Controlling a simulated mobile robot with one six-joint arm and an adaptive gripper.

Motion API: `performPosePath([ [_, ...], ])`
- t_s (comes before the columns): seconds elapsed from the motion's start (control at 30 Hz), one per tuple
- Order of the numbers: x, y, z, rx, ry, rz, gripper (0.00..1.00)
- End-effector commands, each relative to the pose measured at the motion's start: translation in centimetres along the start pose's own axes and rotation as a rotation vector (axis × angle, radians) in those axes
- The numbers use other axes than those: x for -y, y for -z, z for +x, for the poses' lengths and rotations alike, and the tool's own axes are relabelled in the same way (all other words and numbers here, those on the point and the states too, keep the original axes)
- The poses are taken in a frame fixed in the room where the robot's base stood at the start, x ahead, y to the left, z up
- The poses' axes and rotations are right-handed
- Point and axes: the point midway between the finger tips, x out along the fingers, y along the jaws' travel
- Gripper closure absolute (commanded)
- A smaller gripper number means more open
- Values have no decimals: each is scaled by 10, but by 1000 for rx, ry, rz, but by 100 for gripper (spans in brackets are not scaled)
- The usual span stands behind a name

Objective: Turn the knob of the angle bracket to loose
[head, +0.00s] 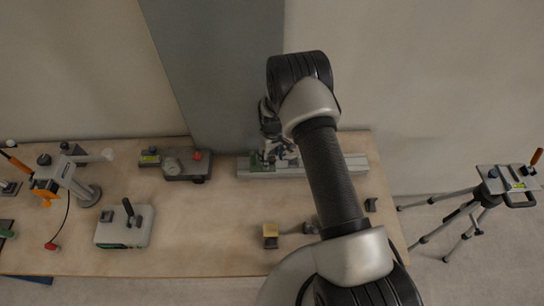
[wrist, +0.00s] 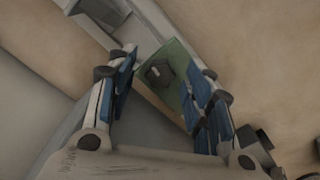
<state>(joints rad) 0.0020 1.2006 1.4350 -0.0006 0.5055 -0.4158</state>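The angle bracket shows in the wrist view as a green plate (wrist: 176,62) with a dark knob (wrist: 158,73) on it. In the head view a bit of green (head: 257,160) shows on the grey rail, mostly hidden by my gripper (head: 275,148). In the wrist view my gripper (wrist: 162,72) is open, with its blue-padded fingers apart on either side of the knob. The knob lies between the fingertips in the picture, and a gap shows on both sides. I cannot tell the height of the fingertips above it or the knob's setting.
The light grey rail (head: 340,166) runs along the table's back edge. A grey box with a dial (head: 172,165) stands left of it. A lever device (head: 125,225) and a small yellow-topped block (head: 270,236) are nearer the front. A tripod (head: 490,195) stands off the table's right.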

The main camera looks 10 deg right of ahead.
Motion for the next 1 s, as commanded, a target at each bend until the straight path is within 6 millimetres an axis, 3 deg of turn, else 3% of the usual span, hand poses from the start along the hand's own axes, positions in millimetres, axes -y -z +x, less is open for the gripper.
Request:
performPosePath([
  [0.6,0,0,0,0,0,0,96],
  [1.0,0,0,1,0,0,-73,97],
])
